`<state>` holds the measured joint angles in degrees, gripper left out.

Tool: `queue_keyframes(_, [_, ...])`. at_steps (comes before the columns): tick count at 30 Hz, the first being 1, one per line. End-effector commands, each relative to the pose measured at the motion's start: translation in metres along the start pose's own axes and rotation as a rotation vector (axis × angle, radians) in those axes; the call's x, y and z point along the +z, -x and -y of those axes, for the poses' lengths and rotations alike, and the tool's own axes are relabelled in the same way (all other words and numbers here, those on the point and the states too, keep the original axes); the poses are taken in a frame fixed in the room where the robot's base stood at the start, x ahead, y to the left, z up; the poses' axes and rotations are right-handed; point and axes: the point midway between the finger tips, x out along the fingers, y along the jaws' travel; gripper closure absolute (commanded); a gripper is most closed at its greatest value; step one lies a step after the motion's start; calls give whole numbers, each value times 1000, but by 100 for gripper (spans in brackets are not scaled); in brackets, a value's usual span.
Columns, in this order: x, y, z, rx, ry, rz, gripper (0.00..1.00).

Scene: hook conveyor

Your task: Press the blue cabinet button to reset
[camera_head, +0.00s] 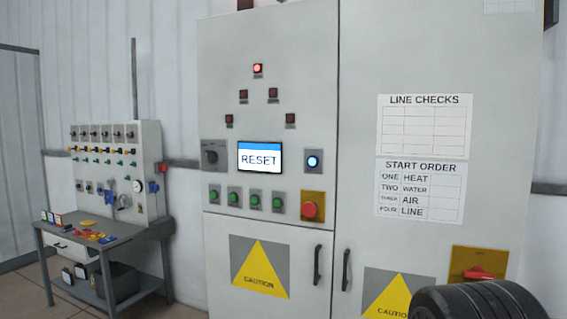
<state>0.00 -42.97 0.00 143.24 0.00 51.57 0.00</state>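The blue button (312,161) glows with a light centre in a dark square plate on the left door of the grey cabinet (300,40). It sits right of a small screen (259,157) that reads RESET. A red mushroom button (310,208) on a yellow plate is below it, and several green buttons (233,197) line up to its left. A dark ribbed rounded part, which seems to be mine, shows at the lower right corner, well apart from the blue button. My gripper's fingers are not in view.
Red lamps (257,69) sit above the screen; the top one looks lit. Two door handles (318,264) stick out below. A red switch (478,273) on a yellow plate is at the lower right. A workbench (98,247) with a control panel (138,150) stands at the left.

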Motion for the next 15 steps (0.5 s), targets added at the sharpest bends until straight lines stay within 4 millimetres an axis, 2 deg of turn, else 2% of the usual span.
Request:
queue_keyframes(1, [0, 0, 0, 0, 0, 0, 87])
queue_keyframes(3, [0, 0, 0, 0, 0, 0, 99])
queue_keyframes(4, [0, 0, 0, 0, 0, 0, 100])
queue_keyframes(15, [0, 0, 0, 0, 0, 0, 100])
